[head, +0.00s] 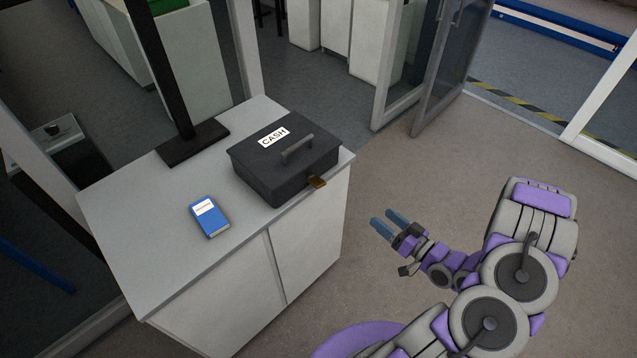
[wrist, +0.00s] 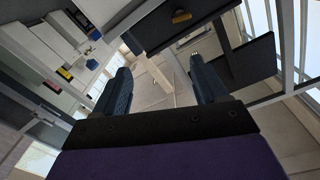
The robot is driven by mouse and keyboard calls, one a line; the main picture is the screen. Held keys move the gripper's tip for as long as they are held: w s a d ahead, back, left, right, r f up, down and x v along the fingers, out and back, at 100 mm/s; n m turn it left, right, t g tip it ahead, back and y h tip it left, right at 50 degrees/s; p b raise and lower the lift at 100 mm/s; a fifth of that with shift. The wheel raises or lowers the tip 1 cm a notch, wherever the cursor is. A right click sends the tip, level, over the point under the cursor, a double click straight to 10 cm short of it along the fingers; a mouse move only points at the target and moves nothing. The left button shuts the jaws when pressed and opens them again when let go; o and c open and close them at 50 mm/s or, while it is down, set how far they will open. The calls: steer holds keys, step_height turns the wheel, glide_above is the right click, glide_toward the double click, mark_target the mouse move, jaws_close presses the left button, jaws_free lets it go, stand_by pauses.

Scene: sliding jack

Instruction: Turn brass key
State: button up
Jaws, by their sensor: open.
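A dark grey cash box (head: 262,178) with a white CASH label and a top handle sits shut on the white cabinet. The brass key (head: 317,182) sticks out of the box's front face, near its right end. A small yellow-brown piece that looks like the key (wrist: 181,16) shows at the top of the wrist view, against a dark surface. My gripper (head: 383,221) is open and empty, in front of the cabinet, lower and to the right of the key and apart from it. Both fingers (wrist: 163,85) show spread in the wrist view. The key's turn angle is unclear.
The white cabinet top (head: 150,225) holds a blue book (head: 210,217) and a black stand (head: 192,142) behind it. An open glass door (head: 445,65) stands at the back right. The brown floor (head: 430,165) right of the cabinet is clear.

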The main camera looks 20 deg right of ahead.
steer(key=p+v, duration=0.1)
steer(key=v, duration=1.6)
steer(key=shift+s, duration=0.15)
steer(key=shift+d+f, duration=0.1)
steer(key=shift+d, duration=0.05)
